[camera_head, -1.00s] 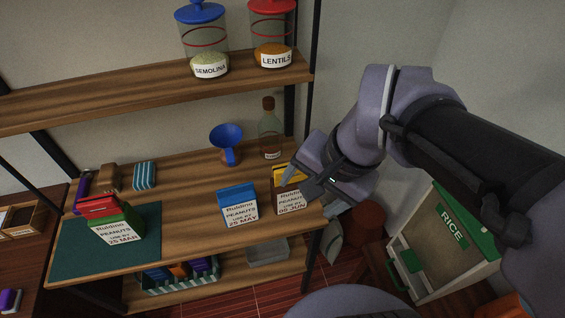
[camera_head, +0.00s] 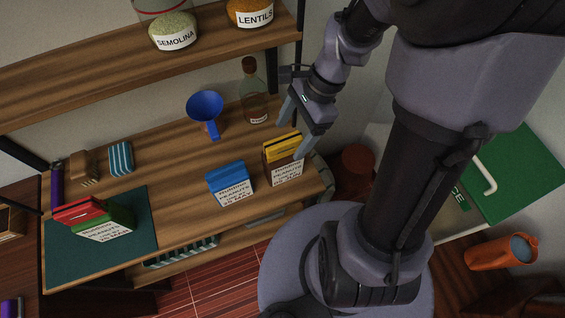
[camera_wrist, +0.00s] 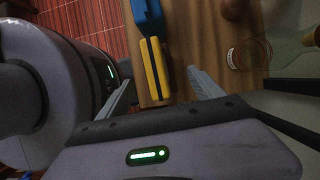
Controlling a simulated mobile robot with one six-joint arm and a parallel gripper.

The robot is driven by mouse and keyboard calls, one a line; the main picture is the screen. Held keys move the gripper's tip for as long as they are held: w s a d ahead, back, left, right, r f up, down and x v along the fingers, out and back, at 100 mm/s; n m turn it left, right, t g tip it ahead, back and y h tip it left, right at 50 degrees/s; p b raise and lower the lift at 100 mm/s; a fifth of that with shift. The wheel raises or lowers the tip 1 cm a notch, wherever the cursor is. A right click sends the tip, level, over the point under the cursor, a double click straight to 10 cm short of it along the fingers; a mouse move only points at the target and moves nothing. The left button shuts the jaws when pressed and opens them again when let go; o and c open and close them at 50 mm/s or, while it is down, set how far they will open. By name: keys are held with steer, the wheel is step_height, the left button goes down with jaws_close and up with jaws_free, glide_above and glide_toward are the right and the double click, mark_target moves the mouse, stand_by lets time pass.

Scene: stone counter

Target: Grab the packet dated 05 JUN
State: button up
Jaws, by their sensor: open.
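The yellow-topped packet (camera_head: 283,172) stands upright near the right front of the counter. Its white Ruidino peanuts label ends in JUN, though the small print is hard to read now. My gripper (camera_head: 295,132) is open and empty above and just behind this packet. In the wrist view, the packet's yellow top (camera_wrist: 156,70) with a dark stripe lies between and beyond the open fingers of my gripper (camera_wrist: 160,80). No grip on it shows. The blue packet (camera_head: 231,190), labelled 25 MAY, stands close to its left. A red and green packet (camera_head: 104,230) is on the teal mat.
A glass bottle (camera_head: 254,100) and a blue funnel (camera_head: 207,110) stand behind the packets. A striped blue block (camera_head: 121,157) and a brush (camera_head: 83,166) lie further left. The upper shelf (camera_head: 120,78) holds jars of semolina and lentils. The counter's middle is fairly clear.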

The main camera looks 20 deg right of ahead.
mark_target(283, 151)
steer(key=b+x, duration=0.2)
steer(key=x, duration=0.3)
steer(key=shift+s+a+f+b, duration=0.1)
steer(key=shift+a+f+b, duration=0.1)
steer(key=shift+b, duration=0.1)
steer(key=shift+f, duration=0.2)
jaws_close()
stand_by(0.4)
